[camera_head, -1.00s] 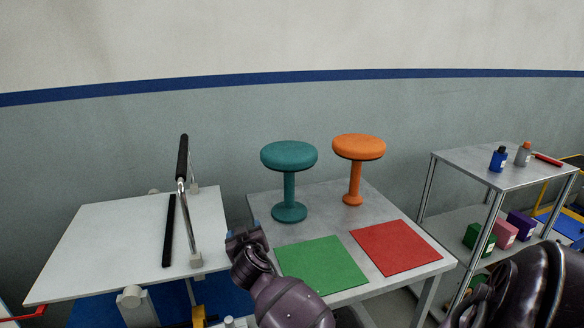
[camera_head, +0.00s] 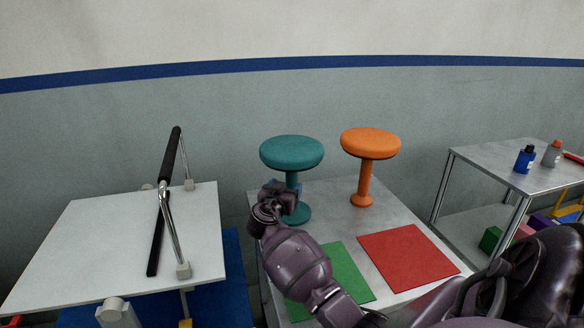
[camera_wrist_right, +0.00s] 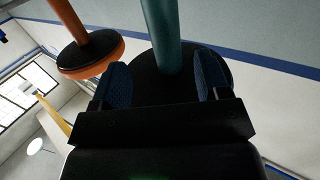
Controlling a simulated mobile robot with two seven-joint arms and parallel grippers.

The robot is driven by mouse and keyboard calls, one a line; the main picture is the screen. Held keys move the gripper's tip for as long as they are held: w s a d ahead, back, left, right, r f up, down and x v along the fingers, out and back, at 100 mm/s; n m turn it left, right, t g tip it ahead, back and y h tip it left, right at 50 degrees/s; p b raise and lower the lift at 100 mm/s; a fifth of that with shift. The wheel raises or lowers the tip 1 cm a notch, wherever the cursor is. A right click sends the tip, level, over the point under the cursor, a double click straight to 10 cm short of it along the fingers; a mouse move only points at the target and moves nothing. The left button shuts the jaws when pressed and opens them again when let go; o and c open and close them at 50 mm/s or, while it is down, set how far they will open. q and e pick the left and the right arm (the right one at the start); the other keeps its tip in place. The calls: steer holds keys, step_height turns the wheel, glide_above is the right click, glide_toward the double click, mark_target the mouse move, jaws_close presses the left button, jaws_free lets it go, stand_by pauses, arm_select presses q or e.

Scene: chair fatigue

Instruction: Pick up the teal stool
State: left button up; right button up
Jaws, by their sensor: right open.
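The teal stool (camera_head: 291,152) stands upright on the grey metal table (camera_head: 393,215), with a round seat, thin stem and round base. My right gripper (camera_head: 281,190) is at its stem, just below the seat, and hides part of the stem. In the right wrist view the teal stem (camera_wrist_right: 163,32) rises between the two blue-padded fingers (camera_wrist_right: 165,82) of the open gripper, with a gap on each side. The dark underside of the seat (camera_wrist_right: 180,85) shows behind the fingers. My left gripper is not in view.
An orange stool (camera_head: 369,146) stands to the right on the same table. A green mat (camera_head: 343,275) and a red mat (camera_head: 408,257) lie in front. A white board with a black-gripped metal bar (camera_head: 170,155) is at left. A shelf unit (camera_head: 500,172) stands at right.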

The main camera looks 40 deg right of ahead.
mark_target(289, 177)
steer(key=shift+x, duration=0.95)
steer(key=shift+w+r+x, duration=0.1)
steer(key=shift+w+x, duration=0.05)
steer(key=shift+x, duration=1.25)
steer(key=shift+w+r+x, duration=0.15)
steer(key=shift+x, duration=1.25)
steer(key=shift+a, duration=0.15)
jaws_close()
steer(key=shift+r, duration=0.2)
